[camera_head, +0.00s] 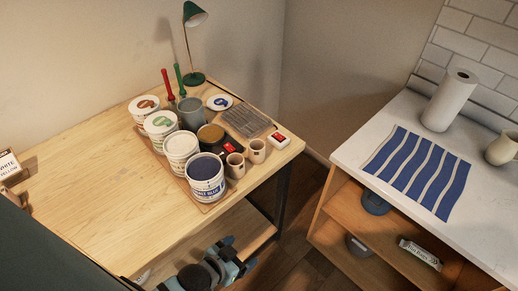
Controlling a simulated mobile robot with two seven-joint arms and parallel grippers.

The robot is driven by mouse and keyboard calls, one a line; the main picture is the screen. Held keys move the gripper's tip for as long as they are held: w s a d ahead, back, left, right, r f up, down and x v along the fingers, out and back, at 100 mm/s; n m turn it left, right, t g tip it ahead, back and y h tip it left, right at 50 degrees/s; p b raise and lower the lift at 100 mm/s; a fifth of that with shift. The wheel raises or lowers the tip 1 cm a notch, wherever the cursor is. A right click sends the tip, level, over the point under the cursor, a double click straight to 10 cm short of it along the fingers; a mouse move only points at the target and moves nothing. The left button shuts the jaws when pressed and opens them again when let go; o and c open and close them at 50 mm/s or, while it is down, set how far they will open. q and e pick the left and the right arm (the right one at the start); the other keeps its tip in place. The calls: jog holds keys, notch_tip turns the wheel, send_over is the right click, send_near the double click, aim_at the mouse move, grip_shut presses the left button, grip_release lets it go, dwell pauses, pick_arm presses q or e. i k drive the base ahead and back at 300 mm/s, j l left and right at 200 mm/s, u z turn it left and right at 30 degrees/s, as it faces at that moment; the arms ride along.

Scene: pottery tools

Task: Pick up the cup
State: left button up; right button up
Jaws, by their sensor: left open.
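Two small beige cups stand upright side by side at the right front of a group of pots on the wooden table: a nearer cup (235,166) and a farther cup (257,151). A grey cup (191,113) stands farther back, beside a red and a green handled tool. A cream mug (501,149) stands on the white counter at the right edge. Which of them the task means, I cannot tell. My left gripper (236,256) is low at the bottom of the view, in front of and below the tabletop edge, open and apart from the cups. My right gripper is not in view.
Several paint tubs crowd the cups, including a blue-labelled tub (206,181). A small red-and-white box (279,139) lies by the farther cup. A green lamp (195,78) stands behind. The left of the wooden table (100,190) is mostly clear. A paper roll (449,100) stands on the counter.

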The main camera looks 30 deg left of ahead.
aim_at(257, 147)
jog(key=k+u, duration=0.15)
jog(key=u, duration=0.3)
jog(key=k+u, duration=0.15)
jog(key=u, duration=0.3)
jog(key=k+u, duration=0.1)
jog(key=u, duration=0.35)
